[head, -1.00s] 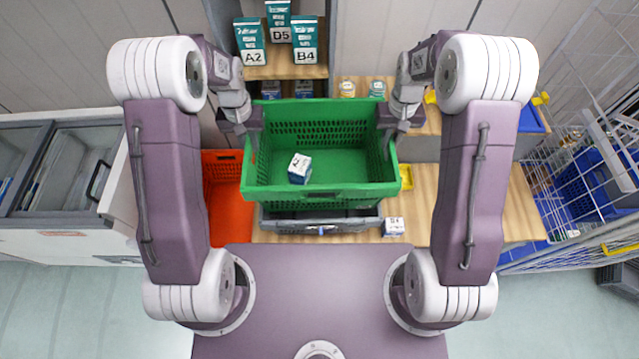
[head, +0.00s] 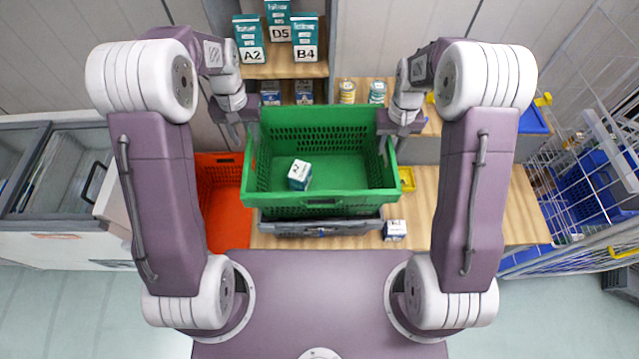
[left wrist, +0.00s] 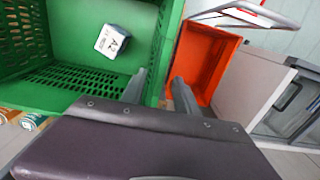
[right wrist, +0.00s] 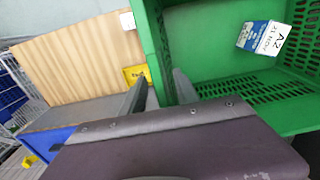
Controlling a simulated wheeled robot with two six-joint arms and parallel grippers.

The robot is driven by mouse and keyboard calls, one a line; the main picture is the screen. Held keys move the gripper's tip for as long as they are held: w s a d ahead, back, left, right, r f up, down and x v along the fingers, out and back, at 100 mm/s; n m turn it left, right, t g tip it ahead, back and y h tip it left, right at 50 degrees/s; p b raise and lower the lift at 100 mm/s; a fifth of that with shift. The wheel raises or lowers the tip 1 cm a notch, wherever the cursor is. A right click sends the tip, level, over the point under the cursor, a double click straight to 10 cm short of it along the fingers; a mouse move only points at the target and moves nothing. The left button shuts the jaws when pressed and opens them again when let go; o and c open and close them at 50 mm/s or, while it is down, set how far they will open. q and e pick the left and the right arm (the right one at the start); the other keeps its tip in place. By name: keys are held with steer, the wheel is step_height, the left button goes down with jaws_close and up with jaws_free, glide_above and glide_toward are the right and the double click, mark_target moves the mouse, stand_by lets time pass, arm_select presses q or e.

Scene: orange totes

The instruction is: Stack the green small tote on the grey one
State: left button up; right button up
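The green small tote (head: 325,199) sits level over the grey tote (head: 350,226), apparently resting on it. Most of the grey tote is hidden beneath; only its front edge shows. A small white-and-blue box (head: 299,175) lies inside the green tote, also visible in the left wrist view (left wrist: 113,41) and right wrist view (right wrist: 262,37). My left gripper (head: 250,138) is at the green tote's left wall, its fingers (left wrist: 158,88) spread either side of it. My right gripper (head: 386,140) is at the right wall, its fingers (right wrist: 160,90) also apart around it.
A wooden table (head: 470,205) carries the totes and a small box (head: 395,230) at front right. An orange tote (head: 222,200) stands left. Shelves with boxes (head: 250,40) and jars (head: 347,92) are behind. A wire cage (head: 590,150) stands right.

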steer(key=shift+r, duration=0.45)
arm_select(q)
step_height(320, 180, up, 6)
steer(key=shift+r, duration=0.15)
arm_select(e)
step_height(320, 180, up, 11)
steer(key=shift+s, duration=0.1)
